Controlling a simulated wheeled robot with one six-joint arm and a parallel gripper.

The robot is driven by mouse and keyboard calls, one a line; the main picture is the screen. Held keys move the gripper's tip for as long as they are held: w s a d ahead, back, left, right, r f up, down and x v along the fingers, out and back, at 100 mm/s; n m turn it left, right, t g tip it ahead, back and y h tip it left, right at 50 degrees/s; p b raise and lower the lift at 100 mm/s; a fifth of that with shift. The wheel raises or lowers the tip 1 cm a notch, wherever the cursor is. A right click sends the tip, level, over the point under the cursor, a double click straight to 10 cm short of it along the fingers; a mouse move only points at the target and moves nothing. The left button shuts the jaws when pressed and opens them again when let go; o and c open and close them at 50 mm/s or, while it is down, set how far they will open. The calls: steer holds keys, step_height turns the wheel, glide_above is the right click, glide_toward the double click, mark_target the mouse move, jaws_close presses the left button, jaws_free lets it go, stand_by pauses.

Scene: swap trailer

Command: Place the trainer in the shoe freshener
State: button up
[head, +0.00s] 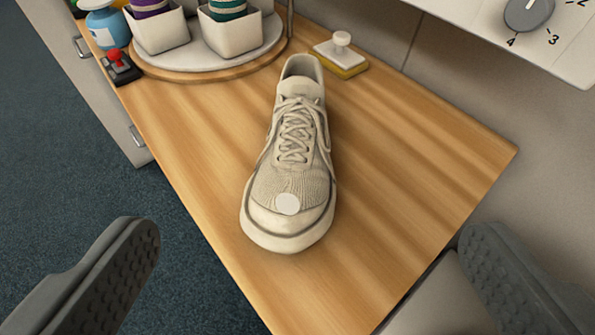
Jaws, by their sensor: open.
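A cream trainer (294,150) with laces stands upright on the wooden worktop, its toe toward me and its heel away. A white round spot shows on its toe. My gripper (318,262) is open, with one dark grey finger at the lower left and the other at the lower right. The trainer lies ahead of the fingers, and nothing is between them but worktop and floor. I cannot make out a shoe freshener for certain; a white panel with a numbered dial (528,14) at the top right may be part of it.
A yellow-and-white block with a knob (341,55) lies behind the trainer. The worktop (400,150) right of the trainer is clear.

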mark_target(305, 139)
steer(key=w+f, duration=0.4)
steer(key=w, duration=0.2)
steer(key=w+f+g+y, duration=0.1)
steer(key=w+f, duration=0.3)
steer(key=w, duration=0.2)
steer(key=w+f+n+g, duration=0.1)
steer(key=w+f, duration=0.3)
steer(key=w, duration=0.1)
steer(key=shift+w+a+y, duration=0.25)
steer(key=shift+w+y, duration=0.05)
steer(key=shift+w, duration=0.1)
steer(key=shift+f+x, duration=0.2)
steer(key=shift+x, duration=2.4)
steer(key=shift+s+d, duration=0.1)
steer(key=shift+s, duration=0.05)
steer(key=c, duration=1.4)
